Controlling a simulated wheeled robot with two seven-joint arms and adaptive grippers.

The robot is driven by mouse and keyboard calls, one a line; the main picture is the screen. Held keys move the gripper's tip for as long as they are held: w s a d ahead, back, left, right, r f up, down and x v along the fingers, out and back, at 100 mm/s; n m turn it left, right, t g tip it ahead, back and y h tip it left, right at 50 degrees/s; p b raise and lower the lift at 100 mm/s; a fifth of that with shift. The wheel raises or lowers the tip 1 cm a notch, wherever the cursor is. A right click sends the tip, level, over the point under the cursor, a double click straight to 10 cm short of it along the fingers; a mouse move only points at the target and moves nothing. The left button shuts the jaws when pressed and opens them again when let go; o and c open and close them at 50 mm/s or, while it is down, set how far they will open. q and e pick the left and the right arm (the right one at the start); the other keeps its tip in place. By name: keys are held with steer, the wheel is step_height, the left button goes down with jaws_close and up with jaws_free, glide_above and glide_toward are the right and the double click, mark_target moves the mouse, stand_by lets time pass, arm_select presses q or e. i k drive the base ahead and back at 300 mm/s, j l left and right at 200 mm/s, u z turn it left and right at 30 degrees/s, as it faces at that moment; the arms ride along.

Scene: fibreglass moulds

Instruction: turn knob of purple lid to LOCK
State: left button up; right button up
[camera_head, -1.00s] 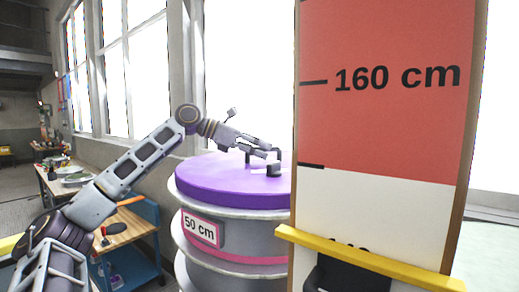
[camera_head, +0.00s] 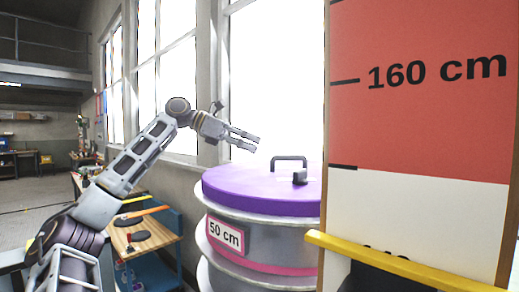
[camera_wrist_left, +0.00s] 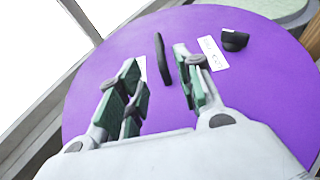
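The purple lid (camera_head: 262,190) lies on top of a grey drum in the head view and fills much of the left wrist view (camera_wrist_left: 240,95). A dark bar handle (camera_head: 290,159) stands on it; the handle is seen edge-on in the left wrist view (camera_wrist_left: 163,60). The small black knob (camera_head: 300,177) is right of the handle, beside a white label (camera_wrist_left: 213,53) with unreadable text. My left gripper (camera_head: 257,144) is open and empty, above the lid's back-left part and apart from handle and knob. My right gripper is out of view.
The drum (camera_head: 262,240) carries a 50 cm sign (camera_head: 225,235). A tall red and white height board (camera_head: 420,100) with a yellow bar (camera_head: 400,262) stands close on the right and hides the lid's right edge. A wooden-topped blue cart (camera_head: 150,235) is at left.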

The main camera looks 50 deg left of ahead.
mark_target(300, 177)
steer(key=u, duration=1.25)
